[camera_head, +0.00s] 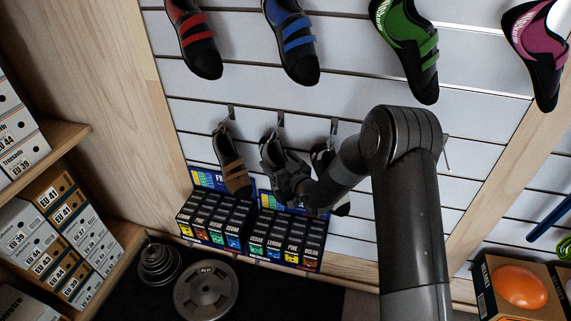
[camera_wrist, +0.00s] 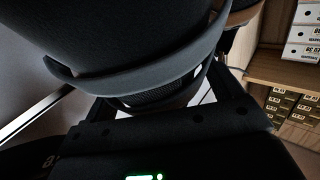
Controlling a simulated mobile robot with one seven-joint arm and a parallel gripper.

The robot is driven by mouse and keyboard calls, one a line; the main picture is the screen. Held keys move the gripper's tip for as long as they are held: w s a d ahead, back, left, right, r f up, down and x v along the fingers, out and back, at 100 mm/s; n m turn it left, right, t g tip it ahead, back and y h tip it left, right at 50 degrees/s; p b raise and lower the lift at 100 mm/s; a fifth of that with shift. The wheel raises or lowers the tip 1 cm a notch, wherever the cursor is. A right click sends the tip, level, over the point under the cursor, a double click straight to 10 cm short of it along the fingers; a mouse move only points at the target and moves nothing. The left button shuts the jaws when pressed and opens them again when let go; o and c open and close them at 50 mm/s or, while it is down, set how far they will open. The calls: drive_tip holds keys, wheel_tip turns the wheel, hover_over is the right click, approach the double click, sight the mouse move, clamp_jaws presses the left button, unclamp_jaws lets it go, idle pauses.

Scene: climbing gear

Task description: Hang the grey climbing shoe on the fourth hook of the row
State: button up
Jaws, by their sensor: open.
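The grey climbing shoe (camera_head: 271,152) appears to hang from the second visible hook (camera_head: 280,118), partly hidden by my gripper (camera_head: 285,178). In the wrist view the shoe's dark body and strap (camera_wrist: 140,82) fill the upper part, close in front of my open gripper. I cannot tell whether the fingers touch it. A brown-and-black shoe (camera_head: 233,165) hangs on the first hook (camera_head: 231,112). A black-and-white shoe (camera_head: 322,158) hangs on the third hook (camera_head: 334,126), partly behind my arm. Another hook (camera_head: 447,152) shows bare right of my arm; the wall between is hidden, so its number is unclear.
Red (camera_head: 196,40), blue (camera_head: 293,38), green (camera_head: 408,45) and pink (camera_head: 538,48) shoes hang in a row above. Small boxes (camera_head: 215,222) stand below the hooks. Weight plates (camera_head: 206,290) lie on the floor. Shoeboxes (camera_head: 50,235) fill the left shelf.

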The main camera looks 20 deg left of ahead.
sight(270, 160)
drive_tip(key=shift+c, duration=0.2)
drive_tip(key=c, duration=1.2)
drive_tip(key=shift+r, duration=0.1)
drive_tip(key=shift+r, duration=0.15)
drive_tip(key=shift+s+r, duration=0.2)
drive_tip(key=shift+r, duration=0.25)
drive_tip(key=shift+s+r, duration=0.15)
drive_tip(key=shift+s, duration=1.65)
drive_tip(key=shift+s, duration=0.1)
drive_tip(key=shift+s, duration=1.6)
